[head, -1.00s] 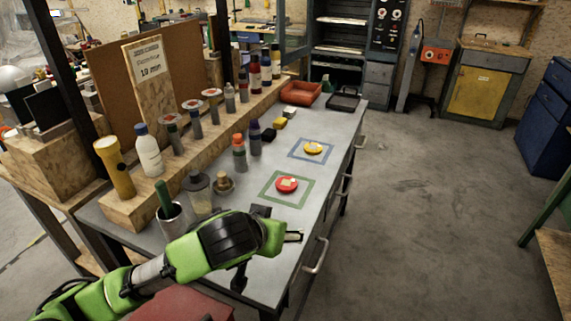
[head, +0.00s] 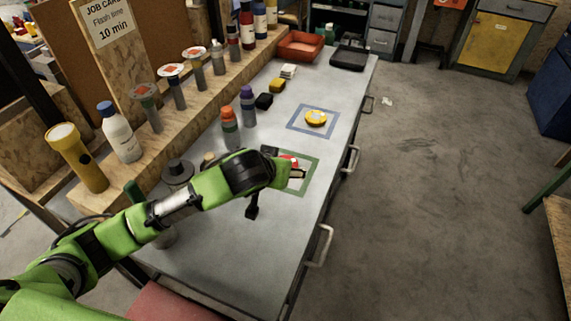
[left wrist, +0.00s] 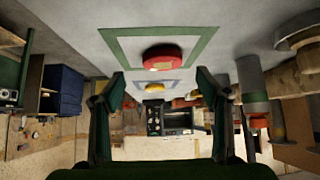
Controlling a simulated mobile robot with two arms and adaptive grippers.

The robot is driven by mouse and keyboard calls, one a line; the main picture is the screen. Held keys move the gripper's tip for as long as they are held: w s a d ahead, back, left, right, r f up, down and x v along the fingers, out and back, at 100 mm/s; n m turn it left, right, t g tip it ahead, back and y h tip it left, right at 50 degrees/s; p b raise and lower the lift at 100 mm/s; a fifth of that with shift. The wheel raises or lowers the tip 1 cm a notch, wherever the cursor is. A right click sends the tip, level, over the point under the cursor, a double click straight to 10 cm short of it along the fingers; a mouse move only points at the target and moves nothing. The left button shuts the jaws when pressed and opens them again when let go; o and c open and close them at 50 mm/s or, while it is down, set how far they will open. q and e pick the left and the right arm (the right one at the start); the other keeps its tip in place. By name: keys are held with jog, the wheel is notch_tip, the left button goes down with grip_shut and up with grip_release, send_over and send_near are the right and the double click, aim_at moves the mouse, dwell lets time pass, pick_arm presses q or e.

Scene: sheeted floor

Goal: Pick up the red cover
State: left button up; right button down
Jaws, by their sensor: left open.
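The red cover (head: 291,159) is a small round red piece with a pale patch, lying inside the green square outline (head: 312,178) on the grey bench. In the head view my left arm hides most of it. In the left wrist view, which looks inverted, the red cover (left wrist: 161,56) shows whole, beyond my fingertips and roughly midway between them. My left gripper (head: 297,174) is over the green square, open and empty; its two spread fingers show in the left wrist view (left wrist: 162,82). My right gripper is in neither view.
A yellow cover (head: 316,118) lies inside a blue square outline farther along. An orange-capped bottle (head: 230,128) and a purple-capped bottle (head: 247,106) stand left of the squares. A wooden shelf with several bottles lines the left side. The bench front right of the squares is clear.

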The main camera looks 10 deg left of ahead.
pick_arm(q)
jog(key=shift+w+f, duration=0.3)
jog(key=shift+w, duration=0.1)
jog(key=shift+w+f, duration=0.15)
jog(key=shift+w, duration=0.2)
jog(key=p+x, duration=0.1)
jog(key=x, duration=0.2)
jog(key=shift+w+a, duration=0.15)
jog(key=shift+w, duration=0.1)
jog(key=shift+w+f, duration=0.35)
jog(key=shift+c, duration=1.1)
jog(key=c, duration=1.2)
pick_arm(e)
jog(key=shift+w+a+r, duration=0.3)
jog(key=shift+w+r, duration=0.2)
